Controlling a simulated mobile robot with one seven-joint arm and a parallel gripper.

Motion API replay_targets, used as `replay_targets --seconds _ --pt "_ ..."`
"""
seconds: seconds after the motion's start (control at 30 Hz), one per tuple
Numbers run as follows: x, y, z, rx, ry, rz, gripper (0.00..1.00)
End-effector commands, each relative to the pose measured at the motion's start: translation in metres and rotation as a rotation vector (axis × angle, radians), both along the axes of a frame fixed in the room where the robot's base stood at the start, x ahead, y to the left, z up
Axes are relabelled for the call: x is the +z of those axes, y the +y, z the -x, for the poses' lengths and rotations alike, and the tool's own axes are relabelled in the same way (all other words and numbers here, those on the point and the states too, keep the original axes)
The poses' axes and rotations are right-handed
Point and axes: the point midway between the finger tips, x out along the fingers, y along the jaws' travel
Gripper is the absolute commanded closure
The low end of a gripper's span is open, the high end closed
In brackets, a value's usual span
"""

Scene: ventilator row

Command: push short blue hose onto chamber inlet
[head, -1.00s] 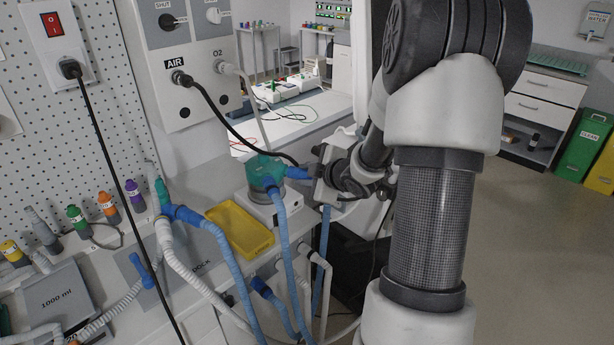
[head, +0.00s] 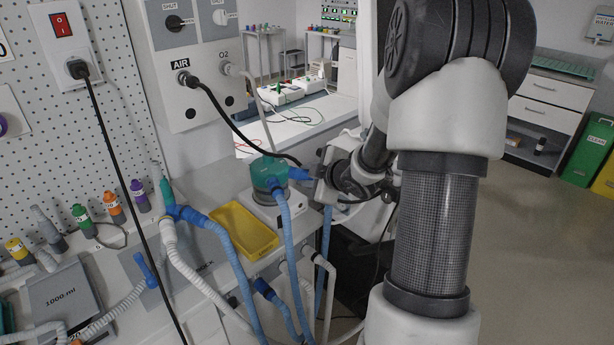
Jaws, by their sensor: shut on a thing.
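The humidifier chamber (head: 267,173) is a teal-topped pot on a white heater base (head: 276,212), on the grey bench. A light blue hose (head: 289,240) hangs from its front. My gripper (head: 314,178) is just right of the chamber, shut on the blue end of the short blue hose (head: 299,174). The blue end points left at the chamber's right side. I cannot tell from this view whether it is seated on the inlet or only close to it. The fingertips are small and partly hidden.
A yellow tray (head: 244,230) lies left of the heater base. A black air hose (head: 235,130) runs from the wall panel behind the chamber. Blue and white hoses (head: 190,262) hang over the bench front. A black cable (head: 118,190) crosses the left side.

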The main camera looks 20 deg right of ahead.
Motion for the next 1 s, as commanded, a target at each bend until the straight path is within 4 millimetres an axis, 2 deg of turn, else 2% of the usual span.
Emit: replay_targets --seconds 0.23,0.27,0.37,0.4,0.77,0.87,1.0 --pt "0.002 0.004 -0.002 0.008 -0.006 -0.002 1.00" --pt "0.002 0.004 -0.002 0.008 -0.006 -0.002 0.73" --pt "0.002 0.004 -0.002 0.007 -0.006 -0.002 0.56" --pt "0.001 0.003 -0.002 0.007 -0.005 -0.001 0.54" --pt "0.005 0.001 0.005 0.003 -0.003 0.000 0.54" --pt "0.013 -0.002 0.016 0.000 -0.002 0.001 0.54" --pt "0.031 -0.005 0.043 0.000 -0.003 0.002 0.54"
